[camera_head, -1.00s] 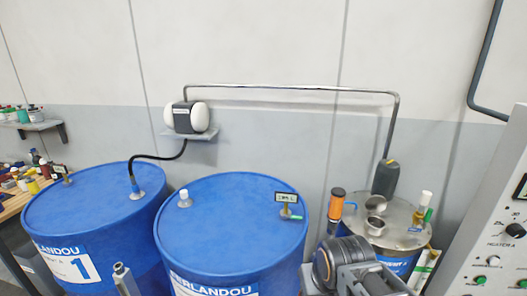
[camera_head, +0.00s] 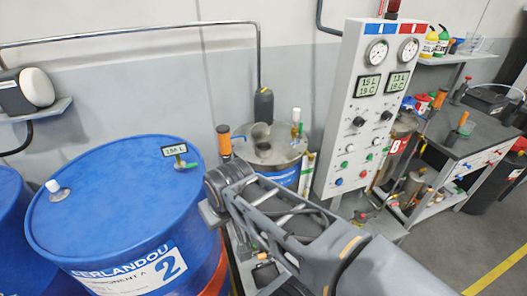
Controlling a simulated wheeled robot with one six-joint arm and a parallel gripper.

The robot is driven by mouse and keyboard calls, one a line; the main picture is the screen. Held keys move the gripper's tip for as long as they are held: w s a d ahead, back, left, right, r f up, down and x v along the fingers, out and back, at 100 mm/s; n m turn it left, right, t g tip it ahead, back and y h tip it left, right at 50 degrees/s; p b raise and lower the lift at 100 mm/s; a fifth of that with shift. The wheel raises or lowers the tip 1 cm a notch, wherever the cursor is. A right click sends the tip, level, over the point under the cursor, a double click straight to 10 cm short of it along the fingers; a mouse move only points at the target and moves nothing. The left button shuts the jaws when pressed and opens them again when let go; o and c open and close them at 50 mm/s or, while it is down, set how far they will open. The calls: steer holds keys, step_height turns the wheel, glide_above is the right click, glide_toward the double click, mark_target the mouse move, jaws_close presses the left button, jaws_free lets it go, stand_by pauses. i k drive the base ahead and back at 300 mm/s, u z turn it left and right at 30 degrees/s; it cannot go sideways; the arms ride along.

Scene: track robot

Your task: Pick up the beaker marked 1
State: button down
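I cannot pick out a beaker with a readable mark 1. Clear glass-like vessels (camera_head: 474,45) stand on the wall shelf at the top right, too small to read. My arm reaches from the lower right up to a dark joint in the middle of the picture, beside the blue drum marked 2. My gripper cannot be made out, so its state does not show.
The blue drum marked 2 (camera_head: 112,200) fills the lower left. A metal-lidded tank (camera_head: 285,153) stands behind my arm. A grey control panel (camera_head: 345,135) with gauges is right of it. A dark-topped workbench (camera_head: 470,142) stands farther right. Floor is clear at the lower right.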

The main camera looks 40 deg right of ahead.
mark_target(466, 130)
steer(key=k, duration=0.5)
steer(key=z, duration=3.85)
steer(key=k, duration=0.95)
steer(key=u, duration=1.05)
steer(key=i, duration=0.85)
steer(key=z, duration=0.9)
steer(key=i, duration=1.35)
